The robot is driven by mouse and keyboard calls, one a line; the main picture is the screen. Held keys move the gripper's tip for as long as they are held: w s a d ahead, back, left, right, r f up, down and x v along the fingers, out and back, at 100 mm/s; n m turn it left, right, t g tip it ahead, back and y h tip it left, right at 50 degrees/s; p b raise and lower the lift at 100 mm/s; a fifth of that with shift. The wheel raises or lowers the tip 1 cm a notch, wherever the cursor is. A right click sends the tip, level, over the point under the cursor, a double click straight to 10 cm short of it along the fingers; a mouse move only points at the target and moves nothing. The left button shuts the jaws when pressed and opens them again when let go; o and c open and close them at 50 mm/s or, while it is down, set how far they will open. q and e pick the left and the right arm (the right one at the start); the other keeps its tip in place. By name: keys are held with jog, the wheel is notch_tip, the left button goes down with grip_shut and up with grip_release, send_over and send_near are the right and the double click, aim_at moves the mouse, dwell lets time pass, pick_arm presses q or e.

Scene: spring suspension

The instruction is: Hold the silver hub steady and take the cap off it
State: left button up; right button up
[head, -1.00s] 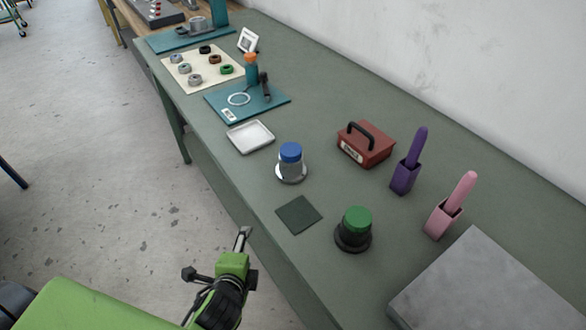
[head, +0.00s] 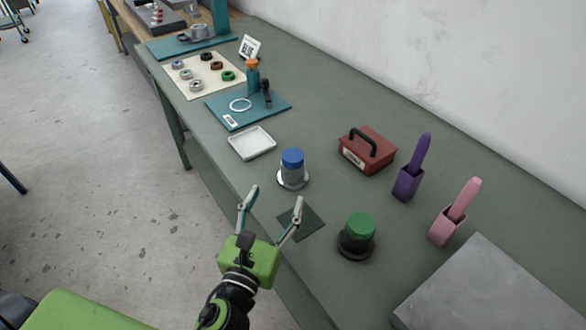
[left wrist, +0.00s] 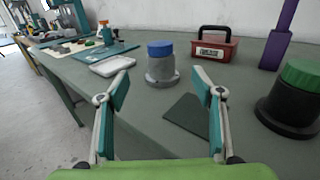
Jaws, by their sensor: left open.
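The silver hub (head: 293,179) stands upright on the green-grey bench with a blue cap (head: 292,158) on its top. In the left wrist view the hub (left wrist: 161,70) and its blue cap (left wrist: 160,49) show beyond and between the fingers. My left gripper (head: 276,198) is open and empty, in front of the hub and apart from it, near the bench's front edge. The fingers also spread wide in the left wrist view (left wrist: 160,82). My right gripper is not in view.
A black hub with a green cap (head: 361,226) stands to the right, beside a dark square mat (head: 303,226). A white tray (head: 252,143), a red toolbox (head: 368,152), purple (head: 408,182) and pink (head: 445,226) holders, and a grey slab (head: 478,290) are around.

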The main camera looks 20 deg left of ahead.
aim_at(290, 167)
pick_arm(q)
jog(key=w+p, duration=0.2)
jog(key=w, duration=0.5)
jog(key=shift+w+a, duration=0.1)
jog(key=shift+w, duration=0.35)
jog(key=shift+w+r, duration=0.1)
jog(key=shift+w, duration=0.15)
jog(key=w+p, duration=0.1)
jog(key=w, duration=0.3)
jog(key=shift+w, duration=0.4)
jog(key=shift+s, duration=0.1)
jog(key=c, duration=0.3)
jog(key=shift+r, duration=0.1)
jog(key=c, duration=1.3)
